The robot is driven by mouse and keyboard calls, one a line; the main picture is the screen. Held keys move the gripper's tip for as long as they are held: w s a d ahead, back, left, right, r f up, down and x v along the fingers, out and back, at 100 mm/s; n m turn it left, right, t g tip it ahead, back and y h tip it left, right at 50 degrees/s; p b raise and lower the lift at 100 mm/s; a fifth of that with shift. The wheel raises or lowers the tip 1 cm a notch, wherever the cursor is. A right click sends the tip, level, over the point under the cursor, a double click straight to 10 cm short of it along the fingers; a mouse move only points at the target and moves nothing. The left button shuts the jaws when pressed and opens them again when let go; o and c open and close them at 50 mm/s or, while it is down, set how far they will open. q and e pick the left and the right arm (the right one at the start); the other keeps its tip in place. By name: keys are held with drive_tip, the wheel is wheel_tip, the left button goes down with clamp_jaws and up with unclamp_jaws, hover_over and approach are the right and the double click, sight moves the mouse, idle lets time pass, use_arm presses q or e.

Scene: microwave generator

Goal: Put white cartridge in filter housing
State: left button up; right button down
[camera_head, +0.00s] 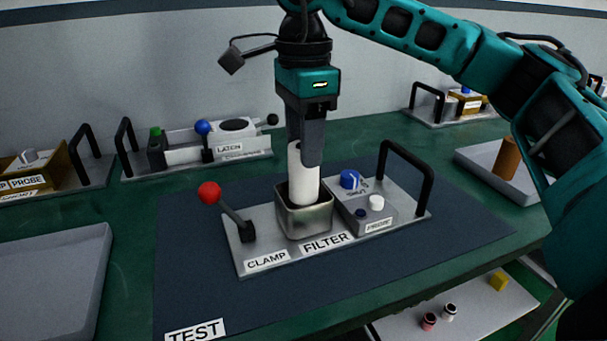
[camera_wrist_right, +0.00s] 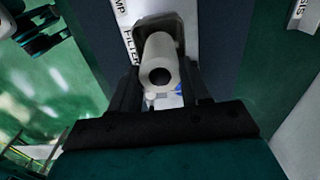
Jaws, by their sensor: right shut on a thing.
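The white cartridge (camera_head: 303,178) is upright, with its lower end inside the open top of the square metal filter housing (camera_head: 305,222). My right gripper (camera_head: 303,150) points down from above and is shut on the cartridge's upper part. In the right wrist view the cartridge (camera_wrist_right: 160,62) shows its round end with a dark hole, between the fingers of my right gripper (camera_wrist_right: 160,88). The housing (camera_wrist_right: 158,22) surrounds it there. How deep the cartridge sits is hidden by the housing walls. My left gripper is not in view.
The housing stands on a plate with a red-knobbed clamp lever (camera_head: 209,193) at left and a probe box (camera_head: 375,208) with blue and white knobs at right. A black handle (camera_head: 408,170) rises behind. A latch unit (camera_head: 200,150) stands behind; a grey tray (camera_head: 55,270) lies left.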

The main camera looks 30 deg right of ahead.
sight(303, 182)
wheel_tip(303, 182, down, 4)
drive_tip(key=shift+r+b, duration=0.1)
drive_tip(key=shift+b, duration=0.2)
drive_tip(key=shift+f, duration=0.4)
drive_tip(key=shift+f, duration=0.2)
drive_tip(key=c, duration=0.5)
unclamp_jaws()
